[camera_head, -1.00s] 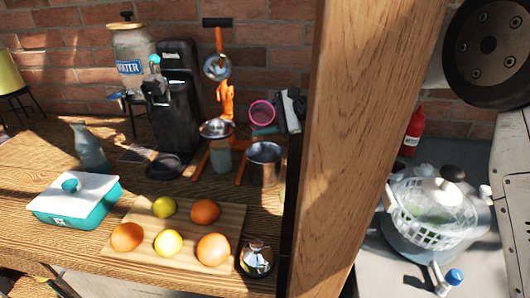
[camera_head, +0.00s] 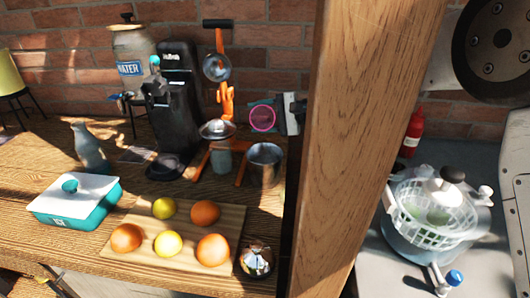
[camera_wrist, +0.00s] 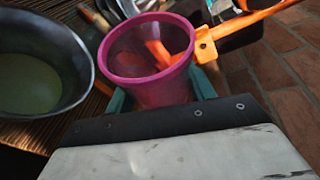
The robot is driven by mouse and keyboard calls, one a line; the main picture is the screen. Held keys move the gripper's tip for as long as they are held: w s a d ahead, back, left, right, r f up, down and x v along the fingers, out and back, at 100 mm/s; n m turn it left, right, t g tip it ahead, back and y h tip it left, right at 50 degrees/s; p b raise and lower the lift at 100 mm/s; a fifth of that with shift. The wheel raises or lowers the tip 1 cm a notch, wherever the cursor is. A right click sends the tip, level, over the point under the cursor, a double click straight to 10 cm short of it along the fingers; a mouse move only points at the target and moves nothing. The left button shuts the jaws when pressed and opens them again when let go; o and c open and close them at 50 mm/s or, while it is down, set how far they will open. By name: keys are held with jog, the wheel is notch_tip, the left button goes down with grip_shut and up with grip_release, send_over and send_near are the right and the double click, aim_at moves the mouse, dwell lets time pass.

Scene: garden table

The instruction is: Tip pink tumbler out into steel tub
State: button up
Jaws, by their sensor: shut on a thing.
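The pink tumbler (camera_head: 262,118) is held above and behind the steel tub (camera_head: 264,165) in the head view. It is tilted, with its round mouth toward the head camera. In the wrist view the pink tumbler (camera_wrist: 150,88) sits between the teal fingers of my gripper (camera_wrist: 160,88), which is shut on it. Orange shows inside its rim; I cannot tell whether this is contents or something behind. A dark round vessel with a dull green inside, seemingly the steel tub (camera_wrist: 35,85), lies left of the tumbler in the wrist view. My gripper (camera_head: 277,117) is partly hidden behind the post.
A wooden post (camera_head: 340,150) stands close on the right. An orange press (camera_head: 226,100) and black machine (camera_head: 176,110) stand left of the tumbler. A board (camera_head: 190,222) with several fruits lies in front; a shiny round thing (camera_head: 256,260) sits by the edge.

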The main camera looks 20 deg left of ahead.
aim_at(261, 127)
jog(key=shift+r+n, duration=0.35)
jog(key=shift+n, duration=0.05)
jog(key=shift+s+d+r+n+y, duration=0.3)
jog(key=shift+s+r+n+y, duration=0.15)
jog(key=shift+s+n, duration=0.2)
jog(key=shift+w+f+t, duration=0.1)
jog(key=shift+t, duration=0.3)
jog(key=shift+f+n+y+b, duration=0.3)
jog(key=shift+n+y, duration=0.15)
jog(key=shift+n, duration=0.3)
jog(key=shift+r, duration=0.15)
jog(key=shift+s+d+r+n+y, duration=0.1)
jog(key=shift+s+r+n+y, duration=0.2)
jog(key=shift+n, duration=0.35)
jog(key=shift+s+d+r+n+y, duration=0.1)
jog(key=shift+s+r+n+y, duration=0.15)
jog(key=shift+n, duration=0.4)
jog(key=shift+s+r+n, duration=0.1)
jog(key=shift+r+n, duration=0.05)
jog(key=shift+n, duration=0.15)
